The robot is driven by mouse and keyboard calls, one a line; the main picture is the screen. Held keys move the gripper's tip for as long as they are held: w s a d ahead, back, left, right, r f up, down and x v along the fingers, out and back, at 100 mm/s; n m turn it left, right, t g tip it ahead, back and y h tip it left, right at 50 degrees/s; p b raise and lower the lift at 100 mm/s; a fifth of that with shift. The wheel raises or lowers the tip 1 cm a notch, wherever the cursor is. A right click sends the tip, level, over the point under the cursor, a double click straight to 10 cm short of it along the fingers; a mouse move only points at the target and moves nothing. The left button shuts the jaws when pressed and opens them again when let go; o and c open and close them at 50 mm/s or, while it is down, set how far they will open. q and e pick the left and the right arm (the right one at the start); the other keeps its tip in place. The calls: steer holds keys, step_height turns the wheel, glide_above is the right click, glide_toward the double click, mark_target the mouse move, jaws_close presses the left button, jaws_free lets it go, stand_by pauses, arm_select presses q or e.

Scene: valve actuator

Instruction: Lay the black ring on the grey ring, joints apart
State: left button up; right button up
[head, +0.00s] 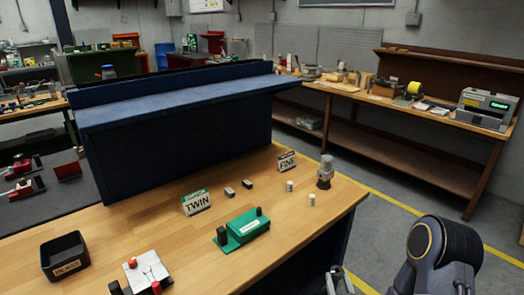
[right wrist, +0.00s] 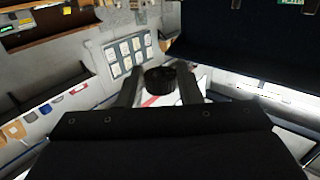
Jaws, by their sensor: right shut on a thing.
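My right gripper (head: 341,281) is at the bottom edge of the head view, off the bench's near right side, above the floor. In the right wrist view its two fingers (right wrist: 159,88) close on a dark, round, short piece (right wrist: 160,79) that looks like the black ring. Its joint cannot be made out. I cannot pick out the grey ring in either view. My left gripper is not in view.
The wooden bench (head: 290,220) carries a black tray (head: 65,257), a white block (head: 146,268) with red and black knobs, a green block (head: 244,229) with black posts, TWIN (head: 196,203) and FINE (head: 286,161) signs, and a grey fitting (head: 325,172). A blue raised shelf (head: 180,105) stands behind.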

steer(key=shift+a, duration=0.1)
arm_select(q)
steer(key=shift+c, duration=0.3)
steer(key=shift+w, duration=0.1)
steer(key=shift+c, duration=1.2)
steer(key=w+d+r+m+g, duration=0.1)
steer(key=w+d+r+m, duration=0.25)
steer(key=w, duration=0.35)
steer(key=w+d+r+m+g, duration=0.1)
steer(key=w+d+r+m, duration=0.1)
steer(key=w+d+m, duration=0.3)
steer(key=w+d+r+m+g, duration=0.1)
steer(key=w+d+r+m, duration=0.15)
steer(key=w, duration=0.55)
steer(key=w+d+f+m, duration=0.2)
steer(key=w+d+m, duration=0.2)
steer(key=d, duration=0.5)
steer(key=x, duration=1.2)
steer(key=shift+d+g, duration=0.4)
arm_select(e)
steer(key=a+r+n+g+y, duration=0.4)
steer(key=a+n+y, duration=0.4)
steer(key=a+y, duration=0.3)
steer(key=a+r, duration=0.1)
steer(key=a, duration=0.2)
steer(key=shift+a+y, duration=0.3)
steer(key=shift+a, duration=0.05)
